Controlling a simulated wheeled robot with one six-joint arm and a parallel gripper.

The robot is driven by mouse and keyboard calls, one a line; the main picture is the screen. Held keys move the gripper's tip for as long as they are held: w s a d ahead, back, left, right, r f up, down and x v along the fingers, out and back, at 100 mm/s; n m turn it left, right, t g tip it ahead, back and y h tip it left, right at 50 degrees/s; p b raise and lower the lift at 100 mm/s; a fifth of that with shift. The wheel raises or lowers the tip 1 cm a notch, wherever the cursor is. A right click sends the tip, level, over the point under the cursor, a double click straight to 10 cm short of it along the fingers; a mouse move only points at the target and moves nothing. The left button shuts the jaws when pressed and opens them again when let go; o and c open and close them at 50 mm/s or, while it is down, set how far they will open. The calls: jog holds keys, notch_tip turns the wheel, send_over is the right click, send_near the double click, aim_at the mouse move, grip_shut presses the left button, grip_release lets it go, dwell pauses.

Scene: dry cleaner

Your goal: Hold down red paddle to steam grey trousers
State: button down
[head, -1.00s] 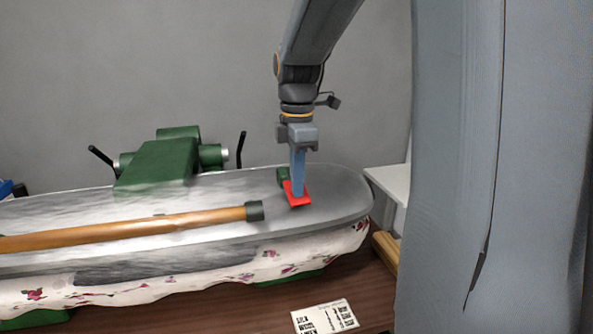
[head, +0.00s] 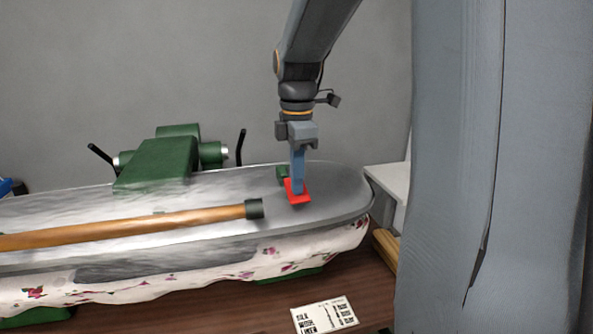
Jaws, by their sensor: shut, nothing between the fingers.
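The red paddle (head: 303,198) sits on the right part of the press's grey upper plate (head: 345,190). My gripper (head: 298,190) is shut and points straight down, its fingertips at the paddle and seemingly touching it; they hide part of it. Grey fabric (head: 150,266), likely the grey trousers, shows between the upper plate and the floral padded board below. Most of it is hidden under the plate. Whitish streaks like steam blur the plate's left and middle.
A green mechanism (head: 160,165) with black levers stands behind. A printed card (head: 324,316) lies on the brown table. A large blue-grey surface fills the right.

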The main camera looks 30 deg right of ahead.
jog(key=shift+r, duration=0.15)
jog(key=shift+r+p, duration=0.65)
jog(key=shift+p, duration=0.2)
jog(key=shift+r+p, duration=0.55)
notch_tip(320, 180, up, 13)
jog(key=s, duration=0.1)
jog(key=shift+s+a, duration=0.15)
jog(key=shift+s, duration=0.1)
jog(key=shift+f, duration=0.1)
